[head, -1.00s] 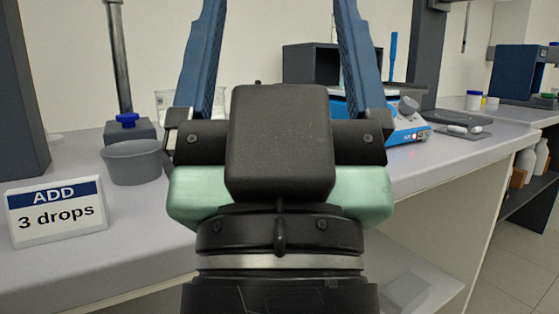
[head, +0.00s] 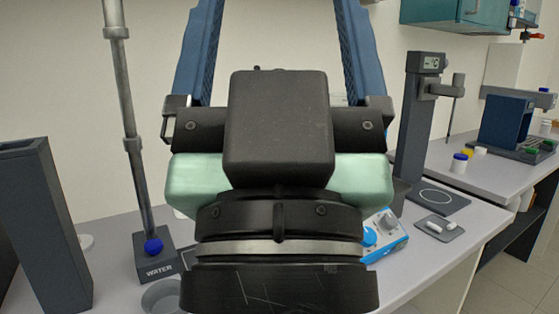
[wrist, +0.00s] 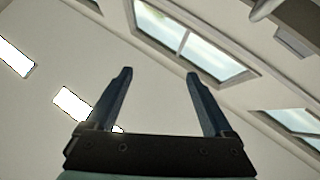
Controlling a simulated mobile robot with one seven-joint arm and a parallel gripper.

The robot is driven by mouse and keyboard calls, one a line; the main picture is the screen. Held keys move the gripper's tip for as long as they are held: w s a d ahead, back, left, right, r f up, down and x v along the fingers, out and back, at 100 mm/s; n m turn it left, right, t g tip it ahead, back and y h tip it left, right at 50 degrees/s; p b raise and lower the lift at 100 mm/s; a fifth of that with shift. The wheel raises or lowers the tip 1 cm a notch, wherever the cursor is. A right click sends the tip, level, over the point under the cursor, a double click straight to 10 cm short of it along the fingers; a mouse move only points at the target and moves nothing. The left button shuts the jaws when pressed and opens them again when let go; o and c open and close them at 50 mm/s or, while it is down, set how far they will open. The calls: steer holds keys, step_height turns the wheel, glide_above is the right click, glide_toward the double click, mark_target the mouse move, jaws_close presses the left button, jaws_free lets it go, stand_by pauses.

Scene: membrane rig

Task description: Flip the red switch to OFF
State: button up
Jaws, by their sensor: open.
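My gripper (head: 278,30) stands upright in the middle of the head view, with its two blue fingers spread apart and nothing between them. The wrist view shows the same open fingers (wrist: 156,75) pointing toward the ceiling and windows. No red switch shows in either view.
A stand marked WATER (head: 157,268) with a tall pole and a grey bowl (head: 162,295) are at left. A dark tall box (head: 42,225) stands at far left. A dark column device (head: 415,125) stands right of my gripper. White-walled bench space (head: 105,225) lies at left.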

step_height(320, 180, up, 14)
steer(key=p, duration=1.2)
steer(key=shift+r, duration=0.25)
